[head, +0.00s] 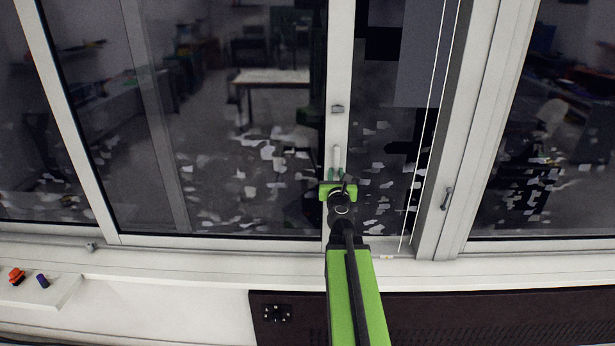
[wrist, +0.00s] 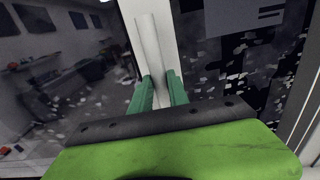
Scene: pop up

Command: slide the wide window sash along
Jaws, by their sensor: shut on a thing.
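The wide window sash (head: 338,62) is a glass pane in a white frame, and its right upright stands near the middle of the head view. A pale upright handle (head: 337,157) is on that upright. The handle also shows in the wrist view (wrist: 150,45). My gripper (head: 336,174) is at the lower part of the handle. In the wrist view its two green fingers (wrist: 160,88) are on either side of the handle's lower end, shut on it. The handle's lowest part is hidden behind the gripper.
A white sill (head: 190,262) runs below the window. A small ledge at the left holds an orange-red object (head: 16,275) and a dark blue one (head: 43,281). A white cord (head: 425,130) hangs right of the handle. A latch (head: 447,198) is on the frame farther right.

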